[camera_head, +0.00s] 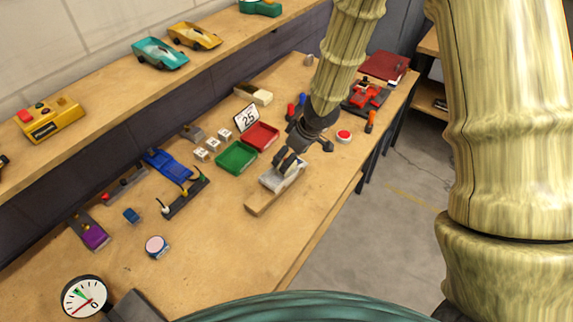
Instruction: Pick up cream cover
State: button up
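My gripper (286,163) points down at a pale grey-white block on a wooden board (266,200), near the front of the bench. Its dark fingers overlap the pale block (272,181) in the picture; I cannot tell whether they touch or grip it. A low cream piece (253,92) with a darker part lies farther back, behind the number card, apart from my gripper. Which of these pale things is the cream cover is not clear from this view. My arm comes down from the top and hides part of the bench behind the gripper.
A red car (364,96) and red button (344,136) stand at right. The bench front left of the wooden board is mostly clear.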

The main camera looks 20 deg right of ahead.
jog(key=shift+a+f, duration=0.35)
jog(key=shift+f, duration=0.2)
jog(key=shift+x, duration=0.9)
jog(key=shift+r, duration=0.1)
jog(key=shift+w, duration=0.1)
jog(key=c, duration=0.8)
